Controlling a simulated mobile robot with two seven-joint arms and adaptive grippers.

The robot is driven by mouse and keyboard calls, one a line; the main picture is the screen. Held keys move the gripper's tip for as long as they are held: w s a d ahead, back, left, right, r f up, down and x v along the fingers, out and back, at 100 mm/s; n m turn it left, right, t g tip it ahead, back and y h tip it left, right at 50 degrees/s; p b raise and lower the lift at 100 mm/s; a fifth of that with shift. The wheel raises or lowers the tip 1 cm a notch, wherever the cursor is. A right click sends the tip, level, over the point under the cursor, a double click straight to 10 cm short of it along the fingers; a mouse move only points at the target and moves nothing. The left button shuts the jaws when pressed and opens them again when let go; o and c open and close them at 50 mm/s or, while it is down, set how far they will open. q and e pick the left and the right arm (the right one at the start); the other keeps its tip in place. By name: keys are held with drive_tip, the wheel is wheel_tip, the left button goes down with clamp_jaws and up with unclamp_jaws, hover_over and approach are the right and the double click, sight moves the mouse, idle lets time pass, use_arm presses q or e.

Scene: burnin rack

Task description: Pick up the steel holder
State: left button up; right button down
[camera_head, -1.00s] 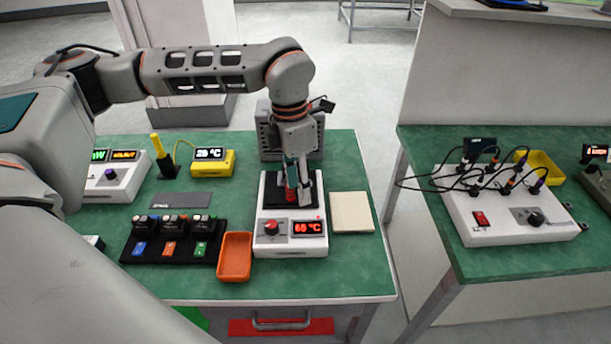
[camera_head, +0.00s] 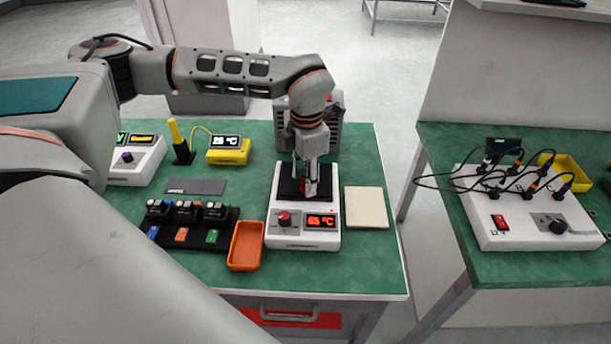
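My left gripper (camera_head: 308,188) points down over the black top (camera_head: 288,188) of a white heater unit (camera_head: 275,236). The heater's red display reads about 65 °C. A small red piece (camera_head: 303,186) shows at the fingers. The fingers partly hide it, so I cannot tell whether they are shut on it or only beside it. I cannot pick out the steel holder for certain; it may be hidden at the fingertips. My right gripper is not in view.
An orange tray (camera_head: 245,246) and a black rack (camera_head: 190,239) with several small units stand left of the heater. A beige pad (camera_head: 366,208) lies to its right. A grey box (camera_head: 328,126) stands behind. A wired white board (camera_head: 520,232) is on the right table.

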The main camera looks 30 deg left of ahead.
use_arm(q)
clamp_jaws()
